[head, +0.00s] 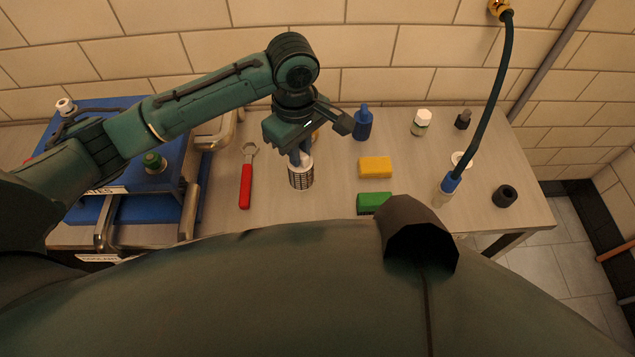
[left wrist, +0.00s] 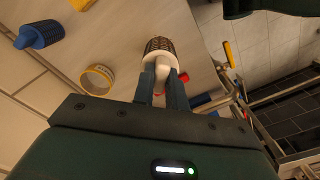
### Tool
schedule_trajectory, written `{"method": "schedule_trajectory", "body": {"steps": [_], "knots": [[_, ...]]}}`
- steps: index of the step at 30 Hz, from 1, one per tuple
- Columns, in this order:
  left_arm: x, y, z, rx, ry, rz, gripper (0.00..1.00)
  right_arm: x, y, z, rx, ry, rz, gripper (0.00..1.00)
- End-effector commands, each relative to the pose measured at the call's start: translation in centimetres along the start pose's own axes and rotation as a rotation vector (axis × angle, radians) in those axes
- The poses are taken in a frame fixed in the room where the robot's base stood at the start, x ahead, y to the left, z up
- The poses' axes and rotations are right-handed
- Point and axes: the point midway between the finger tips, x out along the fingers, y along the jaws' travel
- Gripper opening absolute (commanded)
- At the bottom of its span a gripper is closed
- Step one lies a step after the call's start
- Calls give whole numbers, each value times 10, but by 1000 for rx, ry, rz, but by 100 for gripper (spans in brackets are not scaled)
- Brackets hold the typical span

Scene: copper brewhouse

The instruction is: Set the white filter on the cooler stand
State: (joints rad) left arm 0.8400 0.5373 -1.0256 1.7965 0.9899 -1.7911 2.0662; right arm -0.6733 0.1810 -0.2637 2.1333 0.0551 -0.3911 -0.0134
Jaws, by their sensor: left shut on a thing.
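The white filter (head: 301,176) is a short white cylinder with a dark mesh band, upright at the middle of the table; I cannot tell whether it touches the surface. My left gripper (head: 301,156) is above it, its blue fingers shut on its top. In the left wrist view the fingers (left wrist: 162,88) close on a narrow pale part of the filter (left wrist: 160,47). At the left is a blue unit (head: 174,160) with metal handles and a partly hidden label ending in "TES"; it may be the cooler stand, but I cannot tell for sure. My right gripper is out of view.
A red-handled wrench (head: 246,182) lies left of the filter. A blue bottle (head: 363,125), yellow block (head: 375,167) and green block (head: 373,202) are to its right. A dark hose (head: 491,103) hangs over the table's right part. A tiled wall backs the table.

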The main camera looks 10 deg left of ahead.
Motion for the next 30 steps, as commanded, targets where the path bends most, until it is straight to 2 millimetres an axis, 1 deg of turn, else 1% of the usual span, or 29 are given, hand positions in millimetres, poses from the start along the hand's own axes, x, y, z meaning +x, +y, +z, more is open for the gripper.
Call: {"method": "schedule_trajectory", "body": {"steps": [1,7,9,14,21,30], "knots": [[11,0,1,-16,0,-2,0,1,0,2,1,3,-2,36],[47,0,0,-22,2,-3,0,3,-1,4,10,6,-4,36],[56,0,0,-21,2,-2,0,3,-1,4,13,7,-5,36],[67,0,0,-20,1,-1,0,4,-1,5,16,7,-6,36],[98,0,0,-18,2,-1,0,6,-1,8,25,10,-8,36],[100,0,0,-18,1,1,0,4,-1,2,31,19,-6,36]]}}
